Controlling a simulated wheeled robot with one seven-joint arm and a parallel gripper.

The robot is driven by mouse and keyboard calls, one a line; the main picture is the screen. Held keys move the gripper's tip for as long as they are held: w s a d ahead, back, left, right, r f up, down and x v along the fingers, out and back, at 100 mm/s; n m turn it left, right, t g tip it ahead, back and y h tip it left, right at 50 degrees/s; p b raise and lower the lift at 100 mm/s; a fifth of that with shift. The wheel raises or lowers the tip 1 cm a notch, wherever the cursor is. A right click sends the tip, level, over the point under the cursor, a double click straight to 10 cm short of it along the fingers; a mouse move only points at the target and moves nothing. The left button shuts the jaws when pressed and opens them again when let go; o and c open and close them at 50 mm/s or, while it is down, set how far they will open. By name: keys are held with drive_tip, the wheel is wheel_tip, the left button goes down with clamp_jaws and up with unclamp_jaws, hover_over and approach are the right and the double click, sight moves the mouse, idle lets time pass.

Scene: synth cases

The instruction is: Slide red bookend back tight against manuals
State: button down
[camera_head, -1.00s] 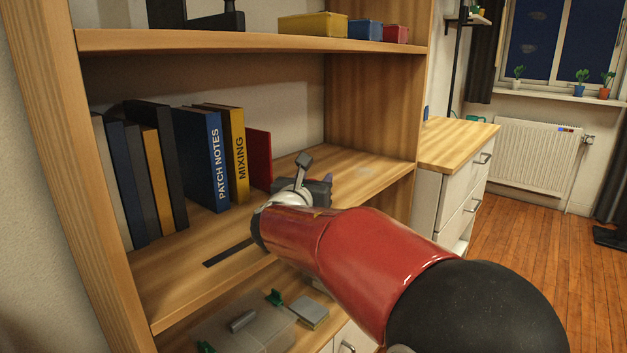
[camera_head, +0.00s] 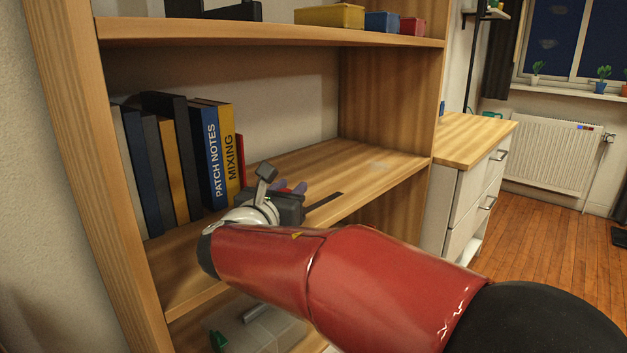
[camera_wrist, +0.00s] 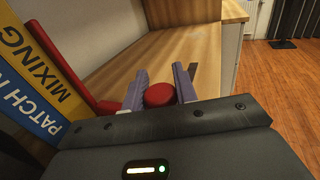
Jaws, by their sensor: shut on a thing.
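The red bookend (camera_head: 240,150) stands at the right end of the manuals row in the head view, a thin strip showing beside the yellow MIXING manual (camera_head: 229,155). In the wrist view its upright plate (camera_wrist: 64,63) lies along the MIXING cover (camera_wrist: 42,82), with no clear gap. The blue PATCH NOTES manual (camera_head: 211,155) is left of MIXING, and darker books (camera_head: 150,170) continue left. My gripper (camera_wrist: 159,86) has its purple fingers on both sides of a rounded red part (camera_wrist: 160,95), seemingly the bookend's; the join is hidden behind the left finger.
The wooden shelf (camera_head: 370,165) is clear to the right, with a dark strip (camera_head: 324,200) on it. An upper board (camera_head: 270,32) with boxes is above. A bin (camera_head: 255,335) sits below. A cabinet (camera_head: 470,135) stands to the right.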

drive_tip(key=shift+s+a, duration=0.75)
drive_tip(key=shift+s, duration=0.2)
drive_tip(key=c, duration=1.1)
unclamp_jaws()
drive_tip(key=v, duration=0.7)
drive_tip(key=shift+s+a+b, duration=0.1)
drive_tip(key=shift+s+b, duration=0.25)
drive_tip(key=shift+s, duration=0.05)
